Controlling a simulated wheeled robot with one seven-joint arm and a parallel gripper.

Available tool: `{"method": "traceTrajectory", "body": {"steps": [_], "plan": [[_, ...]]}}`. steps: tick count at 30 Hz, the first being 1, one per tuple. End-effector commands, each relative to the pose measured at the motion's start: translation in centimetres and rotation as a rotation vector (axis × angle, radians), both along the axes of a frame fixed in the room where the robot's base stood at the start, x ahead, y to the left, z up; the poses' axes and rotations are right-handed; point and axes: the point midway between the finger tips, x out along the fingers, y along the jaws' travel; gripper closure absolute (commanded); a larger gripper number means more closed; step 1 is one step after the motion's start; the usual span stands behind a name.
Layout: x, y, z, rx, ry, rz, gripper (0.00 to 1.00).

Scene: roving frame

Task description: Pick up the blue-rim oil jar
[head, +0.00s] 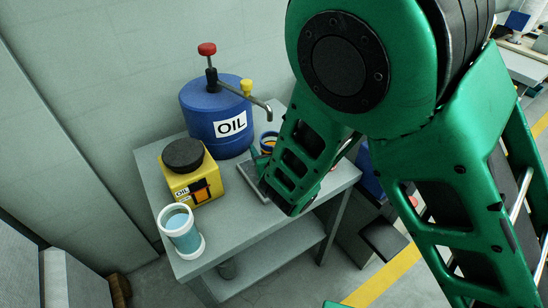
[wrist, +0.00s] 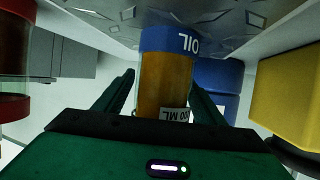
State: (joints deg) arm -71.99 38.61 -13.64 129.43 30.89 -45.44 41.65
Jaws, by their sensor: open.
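The blue-rim oil jar (wrist: 165,78) holds amber oil and has a blue band lettered OIL. In the wrist view, where lettering appears upside down, it stands between the two fingers of my gripper (wrist: 163,92). The fingers are open, one on each side; I cannot tell whether either touches the jar. Its lower part in the picture is hidden behind my gripper's body.
A blue oil drum (head: 214,110) with a pump stands behind the jar on the grey table (head: 238,215). A yellow oil can (head: 188,180) and a white-rimmed jar of blue liquid (head: 182,238) stand to the left. A red-rimmed jar (wrist: 14,60) shows at the wrist view's left.

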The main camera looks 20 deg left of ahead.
Motion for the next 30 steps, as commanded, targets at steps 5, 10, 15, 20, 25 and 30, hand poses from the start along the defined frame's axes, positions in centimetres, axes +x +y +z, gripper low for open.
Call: {"method": "traceTrajectory", "body": {"steps": [5,10,15,20,25,30], "plan": [[-0.1,0.0,0.0,0.000,0.000,0.001,0.48],[-0.1,0.1,0.0,0.000,0.000,0.001,0.89],[-0.1,0.1,0.0,0.000,-0.001,0.001,0.93],[-0.1,0.1,0.1,0.000,-0.001,0.001,0.93],[-0.1,0.1,0.4,0.000,-0.001,0.001,0.93],[-0.1,0.1,1.2,0.002,0.000,0.001,0.93]]}}
